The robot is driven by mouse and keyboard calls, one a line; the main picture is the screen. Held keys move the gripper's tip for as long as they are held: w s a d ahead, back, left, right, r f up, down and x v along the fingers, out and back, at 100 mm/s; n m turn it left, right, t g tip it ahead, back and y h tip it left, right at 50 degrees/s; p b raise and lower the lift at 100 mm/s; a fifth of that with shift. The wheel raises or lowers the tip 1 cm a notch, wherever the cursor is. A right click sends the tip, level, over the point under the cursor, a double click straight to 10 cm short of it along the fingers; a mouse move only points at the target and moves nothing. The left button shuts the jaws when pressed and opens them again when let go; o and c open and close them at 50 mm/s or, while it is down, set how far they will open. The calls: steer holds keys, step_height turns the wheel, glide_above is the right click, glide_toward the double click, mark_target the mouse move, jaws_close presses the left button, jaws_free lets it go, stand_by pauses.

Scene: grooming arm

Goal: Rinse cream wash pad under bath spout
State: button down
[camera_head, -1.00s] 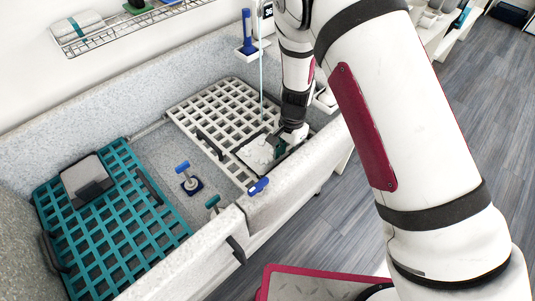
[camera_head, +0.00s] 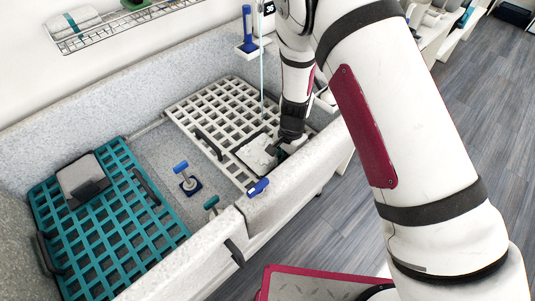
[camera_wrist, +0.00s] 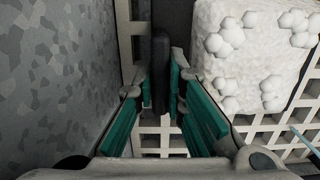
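The cream wash pad (camera_head: 257,152) is covered in white foam lumps and has a dark edge. It sits at the pale grid rack (camera_head: 215,108) in the bath; in the wrist view the foamy pad (camera_wrist: 250,50) fills the upper right. My gripper (camera_head: 279,148) is at its right side in the head view. In the wrist view the teal-lined fingers (camera_wrist: 162,85) close in on both sides of a dark upright handle (camera_wrist: 160,60) beside the pad. A thin pale water stream (camera_head: 262,85) comes down near the pad's back edge. The spout's outlet is not clear.
A teal grid rack (camera_head: 120,240) at the left carries a greyish pad (camera_head: 82,178) with a dark handle. A blue-topped tap-like piece (camera_head: 188,180) stands between the racks. The bath's front wall (camera_head: 290,190) runs close by my gripper.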

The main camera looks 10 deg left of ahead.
steer(key=shift+r, duration=0.2)
steer(key=shift+r+p, duration=1.25)
steer(key=shift+r, duration=1.3)
steer(key=shift+w, duration=0.1)
